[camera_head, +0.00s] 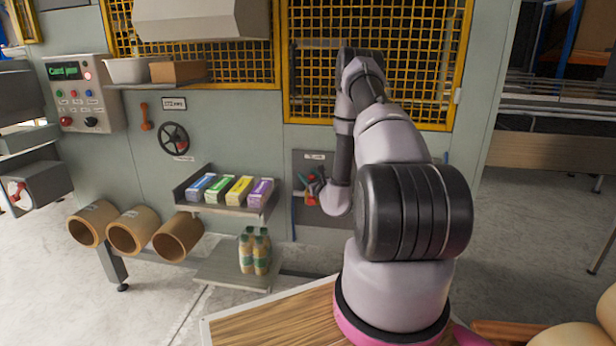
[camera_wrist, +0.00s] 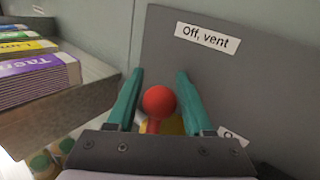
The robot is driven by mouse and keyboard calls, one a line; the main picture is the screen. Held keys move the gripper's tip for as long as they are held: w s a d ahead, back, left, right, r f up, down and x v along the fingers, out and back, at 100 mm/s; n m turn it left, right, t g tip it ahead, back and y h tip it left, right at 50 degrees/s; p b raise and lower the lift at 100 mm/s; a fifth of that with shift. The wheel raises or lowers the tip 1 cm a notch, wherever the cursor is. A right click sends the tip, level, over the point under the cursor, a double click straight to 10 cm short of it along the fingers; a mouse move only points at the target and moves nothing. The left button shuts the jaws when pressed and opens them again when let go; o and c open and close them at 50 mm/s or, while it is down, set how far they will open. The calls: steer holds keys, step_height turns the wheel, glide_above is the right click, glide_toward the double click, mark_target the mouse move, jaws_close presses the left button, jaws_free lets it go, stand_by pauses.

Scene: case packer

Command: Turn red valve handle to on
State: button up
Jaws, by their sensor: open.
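The red valve handle (camera_wrist: 158,101) shows in the wrist view as a round red knob on a red stem, in front of a grey plate (camera_wrist: 240,80). A label (camera_wrist: 207,38) reading "Off, vent" is on the plate above it. My gripper (camera_wrist: 157,82) is open, with one teal finger to each side of the red knob. I cannot tell whether either finger touches it. A yellow part (camera_wrist: 174,126) behind the stem is mostly hidden. In the head view the red handle (camera_head: 311,199) and the gripper (camera_head: 313,181) are small, beside my arm.
A second label (camera_wrist: 232,136) at lower right is partly hidden by my gripper. To the left, a shelf (camera_wrist: 75,112) with several coloured boxes (camera_head: 240,189) juts out close to the plate. Bottles (camera_head: 255,252) stand on a lower shelf (camera_head: 222,272). A black handwheel (camera_head: 173,138) is farther left.

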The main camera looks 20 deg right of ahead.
steer(key=shift+w, duration=0.1)
jaws_close()
stand_by(1.4)
